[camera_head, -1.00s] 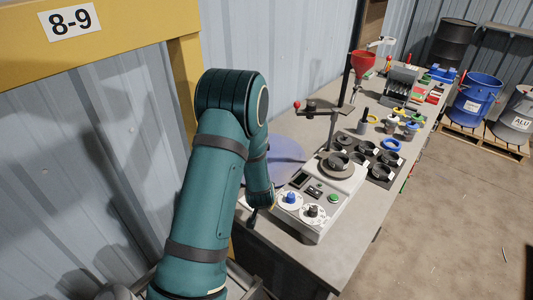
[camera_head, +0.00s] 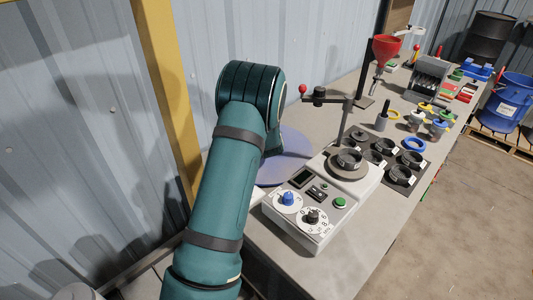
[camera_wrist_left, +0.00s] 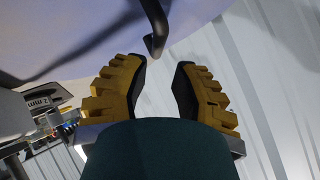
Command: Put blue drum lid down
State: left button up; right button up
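The blue drum lid (camera_head: 293,158) is a large round blue-violet disc at the bench's left side, partly hidden behind my left arm. It appears to lie flat on the bench. In the left wrist view the lid (camera_wrist_left: 65,28) fills the upper left, with a dark bent handle (camera_wrist_left: 154,25) on it. My left gripper (camera_wrist_left: 160,66) has its two yellow-and-black fingers apart, with nothing between them. The handle's end is just beyond the fingertips, apart from them. My left gripper is hidden behind my arm in the head view. My right gripper is not in view.
A white machine (camera_head: 300,235) with dials and a green button stands right of the lid. Black cups (camera_head: 400,174), a red funnel (camera_head: 386,47) and small tools occupy the bench beyond. A blue drum (camera_head: 508,101) stands on a pallet at right. A yellow post (camera_head: 165,80) is at left.

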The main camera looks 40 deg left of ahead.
pick_arm(q)
jog(key=b+x, duration=0.1)
jog(key=x, duration=0.6)
jog(key=shift+w+f, duration=0.15)
grip_shut()
